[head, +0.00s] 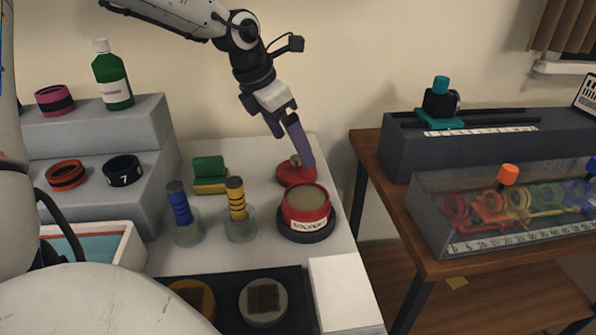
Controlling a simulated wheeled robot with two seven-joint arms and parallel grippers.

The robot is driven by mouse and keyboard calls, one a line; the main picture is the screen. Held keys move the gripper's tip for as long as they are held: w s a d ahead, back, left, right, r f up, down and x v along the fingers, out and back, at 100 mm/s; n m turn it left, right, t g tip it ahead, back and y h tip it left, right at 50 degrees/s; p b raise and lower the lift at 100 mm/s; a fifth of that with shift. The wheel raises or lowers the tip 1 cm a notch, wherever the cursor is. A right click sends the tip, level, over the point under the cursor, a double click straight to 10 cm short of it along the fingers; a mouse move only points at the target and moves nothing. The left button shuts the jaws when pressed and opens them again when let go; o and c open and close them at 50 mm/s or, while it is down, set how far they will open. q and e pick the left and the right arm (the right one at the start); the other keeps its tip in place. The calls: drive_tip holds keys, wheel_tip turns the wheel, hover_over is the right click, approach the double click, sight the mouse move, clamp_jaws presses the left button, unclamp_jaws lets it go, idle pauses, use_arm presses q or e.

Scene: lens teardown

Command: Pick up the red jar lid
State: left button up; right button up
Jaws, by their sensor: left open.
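The red jar lid (290,178) lies flat on the grey worktop, just behind the red jar (306,207). A small pale knob shows on top of the lid. The jar is open at the top, holds a tan substance, bears a white label and stands on a dark round base. My left gripper (300,159) reaches down from above with its purple fingers at the lid's knob. It is open; I cannot tell whether the fingers touch the lid or the knob. My right gripper is not in view.
Two bottles with blue (178,204) and yellow (236,200) bands stand left of the jar. Green and yellow blocks (209,170) lie behind them. Grey steps (150,140) rise at left. A white block (343,290) lies in front. A brown table (385,180) stands right, across a gap.

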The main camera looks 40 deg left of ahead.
sight(295, 158)
use_arm(q)
drive_tip(key=x, duration=0.6)
drive_tip(key=shift+s+a+f, duration=0.15)
drive_tip(key=c, duration=1.1)
wheel_tip(295, 158, up, 9)
drive_tip(key=shift+r, duration=0.1)
drive_tip(key=shift+s+d+r+p, duration=0.15)
drive_tip(key=shift+d+r+p, duration=0.1)
drive_tip(key=shift+p, duration=0.1)
drive_tip(key=shift+s+d+r+p, duration=0.1)
drive_tip(key=shift+s+d+p, duration=0.35)
drive_tip(key=shift+s+d, duration=1.15)
drive_tip(key=shift+s+d+p, duration=0.5)
drive_tip(key=shift+s+d, duration=0.75)
drive_tip(key=shift+d, duration=0.6)
drive_tip(key=shift+s+d+r+p, duration=0.1)
drive_tip(key=shift+s+d+p, duration=0.35)
drive_tip(key=shift+s+d, duration=1.15)
drive_tip(key=b+x, duration=0.2)
drive_tip(key=shift+s+f, duration=0.15)
drive_tip(key=shift+f, duration=0.3)
drive_tip(key=shift+f+b, duration=0.35)
drive_tip(key=shift+b, duration=0.25)
